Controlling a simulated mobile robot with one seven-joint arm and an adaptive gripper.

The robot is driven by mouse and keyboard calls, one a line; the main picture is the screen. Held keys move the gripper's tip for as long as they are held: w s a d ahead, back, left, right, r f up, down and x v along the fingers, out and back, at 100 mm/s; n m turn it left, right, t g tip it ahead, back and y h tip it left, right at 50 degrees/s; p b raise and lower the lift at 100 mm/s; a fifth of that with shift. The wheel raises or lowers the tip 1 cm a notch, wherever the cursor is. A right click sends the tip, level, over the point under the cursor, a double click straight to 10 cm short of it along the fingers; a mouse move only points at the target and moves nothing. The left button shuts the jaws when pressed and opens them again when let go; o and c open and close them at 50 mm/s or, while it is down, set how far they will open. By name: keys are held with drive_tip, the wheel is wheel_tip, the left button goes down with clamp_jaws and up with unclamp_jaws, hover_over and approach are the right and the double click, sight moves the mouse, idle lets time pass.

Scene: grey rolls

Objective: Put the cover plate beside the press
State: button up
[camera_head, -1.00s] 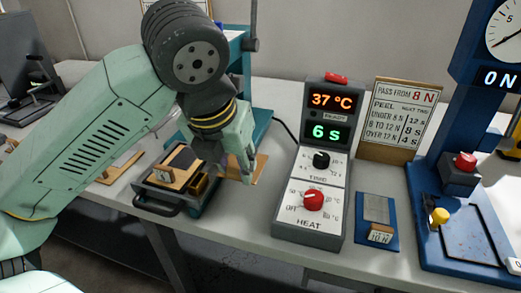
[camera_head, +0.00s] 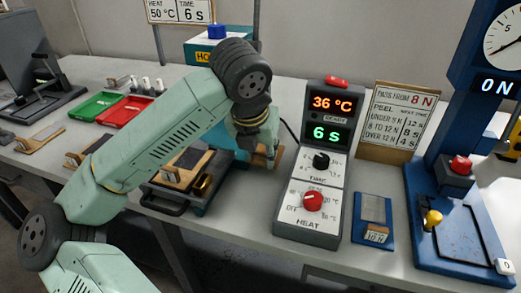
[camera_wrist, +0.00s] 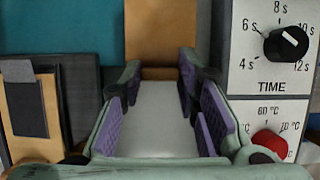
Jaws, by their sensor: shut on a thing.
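The cover plate, a tan wooden board, is at my fingertips in the head view (camera_head: 276,157), to the right of the press. In the wrist view the tan plate (camera_wrist: 155,38) extends beyond my gripper (camera_wrist: 160,75), whose purple-padded fingers are shut on its near part. My gripper also shows in the head view (camera_head: 254,150), partly hiding the plate. Whether the plate touches the table is unclear. The press (camera_head: 160,203), with its dark front handle, stands to the left. A wooden carrier with a dark strip (camera_head: 188,165) lies on its bed.
The heat and time console (camera_head: 290,229) stands close on the right. A blue pad (camera_head: 373,210) and the blue peel tester (camera_head: 425,240) stand farther right. Green (camera_head: 92,106) and red (camera_head: 124,111) trays and wooden carriers (camera_head: 40,137) lie to the left. Little bare table separates press and console.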

drive_tip(key=shift+f+b, duration=0.35)
drive_tip(key=shift+b, duration=0.1)
drive_tip(key=shift+f+b, duration=0.3)
drive_tip(key=shift+b, duration=0.15)
drive_tip(key=o, duration=1.1)
drive_tip(key=shift+r, duration=0.1)
drive_tip(key=shift+o, duration=0.2)
drive_tip(key=shift+r+p, duration=0.5)
drive_tip(key=shift+p, duration=0.25)
drive_tip(key=b+v, duration=0.1)
drive_tip(key=v, duration=1.1)
drive_tip(key=shift+s+r, duration=0.1)
